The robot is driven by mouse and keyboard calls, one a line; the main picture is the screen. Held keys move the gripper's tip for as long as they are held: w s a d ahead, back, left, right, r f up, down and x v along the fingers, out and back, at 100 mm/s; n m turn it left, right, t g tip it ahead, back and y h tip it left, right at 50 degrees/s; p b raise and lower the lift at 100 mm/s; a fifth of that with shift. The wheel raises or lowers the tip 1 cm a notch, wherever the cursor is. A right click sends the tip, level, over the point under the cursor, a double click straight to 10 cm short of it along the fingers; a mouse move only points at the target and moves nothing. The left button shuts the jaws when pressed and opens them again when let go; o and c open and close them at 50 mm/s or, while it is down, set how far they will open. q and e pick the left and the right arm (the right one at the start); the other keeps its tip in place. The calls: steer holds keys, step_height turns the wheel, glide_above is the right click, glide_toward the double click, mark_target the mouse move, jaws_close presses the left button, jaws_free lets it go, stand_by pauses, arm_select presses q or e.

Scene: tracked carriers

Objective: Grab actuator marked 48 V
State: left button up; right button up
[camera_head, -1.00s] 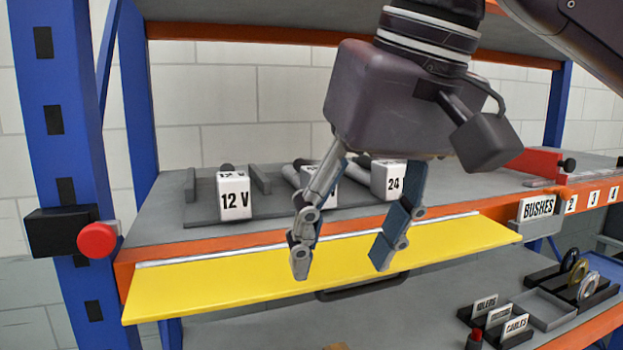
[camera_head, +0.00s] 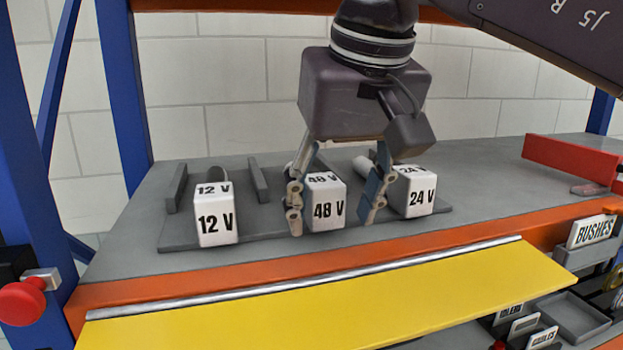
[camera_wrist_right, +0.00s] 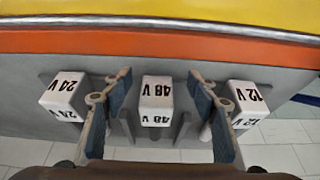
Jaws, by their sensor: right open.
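The actuator marked 48 V (camera_head: 326,203) has a white block end with black lettering and sits in the middle of a grey rack on the shelf. It also shows in the right wrist view (camera_wrist_right: 156,101), upside down. My right gripper (camera_head: 335,222) is open, with one finger on each side of the 48 V block. In the right wrist view my right gripper (camera_wrist_right: 158,100) shows gaps between both fingers and the block. The 12 V actuator (camera_head: 215,214) is to the left and the 24 V actuator (camera_head: 413,192) to the right. The right finger is close to the 24 V block. My left gripper is not in view.
The grey rack (camera_head: 180,242) has upright dividers. A yellow panel (camera_head: 330,306) slopes out below the orange shelf edge (camera_head: 130,287). A red block (camera_head: 570,160) lies at the shelf's right. A BUSHES label (camera_head: 593,232) stands at the right edge.

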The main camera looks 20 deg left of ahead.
mark_target(325, 181)
steer(key=w+a+p, duration=0.1)
steer(key=w+p, duration=0.1)
steer(key=w, duration=0.1)
steer(key=w+a+p, duration=0.1)
steer(key=shift+w+a+f+p, duration=0.2)
steer(key=shift+w+a+p, duration=0.1)
steer(key=shift+a+p, duration=0.1)
steer(key=shift+f, duration=0.3)
steer(key=shift+w+a+f, duration=0.1)
steer(key=shift+f, duration=0.05)
steer(key=shift+d, duration=0.2)
steer(key=shift+c, duration=0.2)
steer(key=c, duration=1.3)
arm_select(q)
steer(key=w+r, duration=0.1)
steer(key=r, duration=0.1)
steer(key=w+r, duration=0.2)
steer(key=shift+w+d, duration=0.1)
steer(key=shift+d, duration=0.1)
arm_select(e)
jaws_close()
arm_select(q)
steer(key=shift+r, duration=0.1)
arm_select(e)
steer(key=shift+a, duration=0.1)
